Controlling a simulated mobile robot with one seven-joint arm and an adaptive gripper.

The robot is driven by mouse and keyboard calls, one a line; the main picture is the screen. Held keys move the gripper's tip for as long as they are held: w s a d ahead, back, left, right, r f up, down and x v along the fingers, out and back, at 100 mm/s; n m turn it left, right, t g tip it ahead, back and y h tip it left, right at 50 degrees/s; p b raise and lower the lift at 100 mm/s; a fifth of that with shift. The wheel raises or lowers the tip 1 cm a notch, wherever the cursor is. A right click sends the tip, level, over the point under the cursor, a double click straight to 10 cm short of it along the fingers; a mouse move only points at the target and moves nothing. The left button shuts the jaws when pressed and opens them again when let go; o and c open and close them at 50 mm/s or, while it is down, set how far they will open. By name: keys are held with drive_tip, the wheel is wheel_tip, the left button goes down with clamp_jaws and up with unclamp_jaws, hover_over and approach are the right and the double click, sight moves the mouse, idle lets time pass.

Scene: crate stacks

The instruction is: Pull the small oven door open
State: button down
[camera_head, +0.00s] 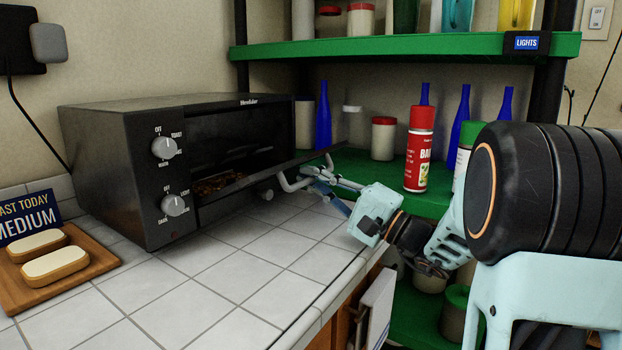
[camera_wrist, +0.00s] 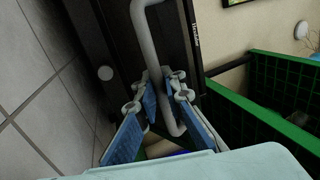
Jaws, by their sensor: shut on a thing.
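The small black oven (camera_head: 100,165) stands on the tiled counter with two knobs on its front. Its door (camera_head: 308,159) is partly open, tilted outward, and food shows dimly inside. The light grey bar handle (camera_head: 285,184) is on the door's outer side. My gripper (camera_head: 318,181) is at the right end of the handle. In the wrist view, the handle (camera_wrist: 151,45) runs between the blue-padded fingers of my gripper (camera_wrist: 166,100), which is shut on it. The fingers hide part of the handle.
Green shelves (camera_head: 340,172) with bottles and jars stand right of the oven, close to my arm. A red spray can (camera_head: 419,150) stands on the shelf. A wooden board (camera_head: 95,262) with bread lies at the left. The front counter is clear.

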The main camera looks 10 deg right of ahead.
drive_tip(key=shift+d, duration=0.15)
drive_tip(key=c, duration=2.1)
unclamp_jaws()
drive_tip(key=shift+r, duration=0.1)
drive_tip(key=v, duration=1.2)
drive_tip(key=shift+s, duration=0.1)
